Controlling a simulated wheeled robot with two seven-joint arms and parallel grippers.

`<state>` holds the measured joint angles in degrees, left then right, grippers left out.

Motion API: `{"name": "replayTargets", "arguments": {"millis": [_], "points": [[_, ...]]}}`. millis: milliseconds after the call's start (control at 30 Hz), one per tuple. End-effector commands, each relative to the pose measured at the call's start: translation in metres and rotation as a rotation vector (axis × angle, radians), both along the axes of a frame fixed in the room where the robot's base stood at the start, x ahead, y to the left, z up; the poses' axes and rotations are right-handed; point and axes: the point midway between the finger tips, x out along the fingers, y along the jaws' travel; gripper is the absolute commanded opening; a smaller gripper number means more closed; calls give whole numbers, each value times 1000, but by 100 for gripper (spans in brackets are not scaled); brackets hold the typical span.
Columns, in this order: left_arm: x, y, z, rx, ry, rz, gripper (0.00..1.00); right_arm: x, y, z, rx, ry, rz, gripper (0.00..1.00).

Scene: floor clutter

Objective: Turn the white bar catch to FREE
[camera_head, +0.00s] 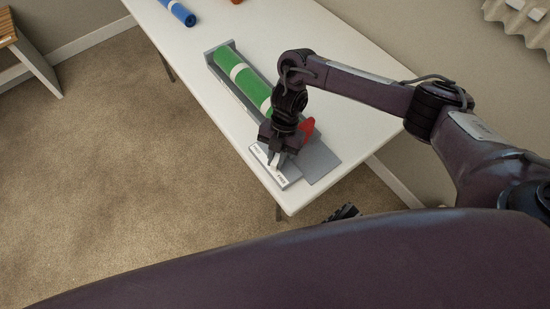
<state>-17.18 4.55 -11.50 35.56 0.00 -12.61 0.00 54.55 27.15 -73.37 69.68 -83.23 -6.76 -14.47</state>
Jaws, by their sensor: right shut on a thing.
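The white bar catch (275,161) shows as a small pale piece over a white label plate (262,154) at the table's near end. The word FREE is at the plate's right end; the label at its left end is too small to read surely. My right gripper (275,157) points down, shut on the bar catch and hiding much of it. The bar's exact angle is hard to tell. Behind the gripper, a green roll (233,68) with white bands lies in a grey tray (223,77). My left gripper is not seen clearly anywhere.
A red part (307,127) stands right beside my right wrist, at the tray's near end. The white table (190,75) has bare room left and right of the tray. A blue roll (178,12) lies at the far end. A wooden bench (25,50) stands far left.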

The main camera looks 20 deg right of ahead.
Motion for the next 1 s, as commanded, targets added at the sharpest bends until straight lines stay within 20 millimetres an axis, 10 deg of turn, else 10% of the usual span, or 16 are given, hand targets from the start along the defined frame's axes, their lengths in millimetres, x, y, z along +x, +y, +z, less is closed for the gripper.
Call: {"name": "replayTargets", "arguments": {"millis": [500,533,667,1000], "points": [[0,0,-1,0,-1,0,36,0,-1,1,0,-2,21,0],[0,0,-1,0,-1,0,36,0,-1,1,0,-2,21,20],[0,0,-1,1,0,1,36,0,-1,1,0,-1,20,37],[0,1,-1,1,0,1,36,2,-2,4,0,-2,19,38]]}}
